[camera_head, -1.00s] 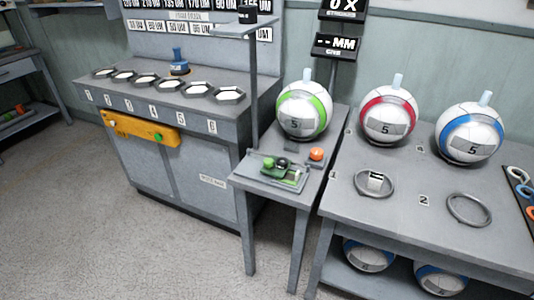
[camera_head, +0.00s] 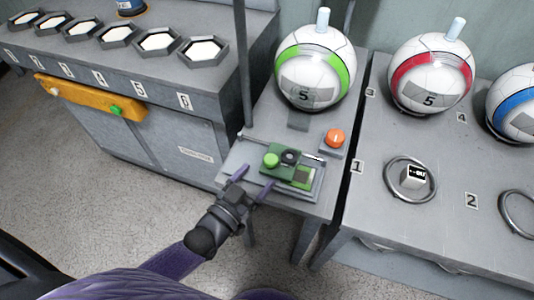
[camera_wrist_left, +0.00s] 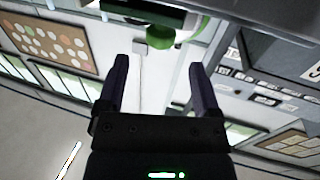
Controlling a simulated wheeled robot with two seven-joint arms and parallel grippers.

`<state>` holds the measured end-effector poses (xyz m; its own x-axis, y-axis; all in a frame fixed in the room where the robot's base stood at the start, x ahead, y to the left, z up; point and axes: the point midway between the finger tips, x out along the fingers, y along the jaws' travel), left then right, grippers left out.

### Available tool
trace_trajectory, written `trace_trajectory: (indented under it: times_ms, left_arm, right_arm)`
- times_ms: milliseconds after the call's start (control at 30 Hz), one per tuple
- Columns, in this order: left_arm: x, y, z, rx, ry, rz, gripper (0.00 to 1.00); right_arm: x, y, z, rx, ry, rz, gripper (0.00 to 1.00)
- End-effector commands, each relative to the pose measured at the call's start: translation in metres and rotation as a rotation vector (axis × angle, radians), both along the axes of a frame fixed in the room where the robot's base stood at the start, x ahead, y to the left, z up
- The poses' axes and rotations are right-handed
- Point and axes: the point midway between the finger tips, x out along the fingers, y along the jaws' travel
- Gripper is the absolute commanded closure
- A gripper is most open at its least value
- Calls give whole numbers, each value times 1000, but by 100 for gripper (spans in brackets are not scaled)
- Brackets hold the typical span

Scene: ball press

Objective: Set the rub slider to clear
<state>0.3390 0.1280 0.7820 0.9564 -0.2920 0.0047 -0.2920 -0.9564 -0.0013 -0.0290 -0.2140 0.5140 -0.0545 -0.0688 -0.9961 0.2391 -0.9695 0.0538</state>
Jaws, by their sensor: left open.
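A small green device (camera_head: 288,172) sits on a grey plate on the narrow grey table. In the left wrist view, a green rounded part (camera_wrist_left: 168,37) shows beyond and between the open fingers (camera_wrist_left: 160,80). My right gripper is not in view.
An orange button (camera_head: 335,138) stands right of the device. A green-striped ball (camera_head: 315,65) sits behind it, and a thin post (camera_head: 242,70) rises at the left. A red-striped ball (camera_head: 433,72) and a ring (camera_head: 398,165) are on the right table.

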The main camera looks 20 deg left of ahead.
Motion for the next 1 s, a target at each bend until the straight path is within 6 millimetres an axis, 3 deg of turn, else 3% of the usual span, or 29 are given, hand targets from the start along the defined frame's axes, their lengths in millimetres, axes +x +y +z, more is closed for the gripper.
trace_trajectory:
  times_ms: [100, 233, 600, 667, 1000]
  left_arm:
    - [26, -8, -3, -2, 0, 0, 16]
    - [43, -14, -3, -1, 1, 0, 16]
    - [52, -16, -1, 1, 3, 0, 16]
    - [52, -16, -1, 1, 3, 0, 27]
    - [52, -16, -1, 1, 4, 0, 99]
  right_arm:
    - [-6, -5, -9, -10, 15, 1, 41]
    - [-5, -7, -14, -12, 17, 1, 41]
    - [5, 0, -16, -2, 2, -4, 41]
    - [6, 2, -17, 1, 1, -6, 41]
    - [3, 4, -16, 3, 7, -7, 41]
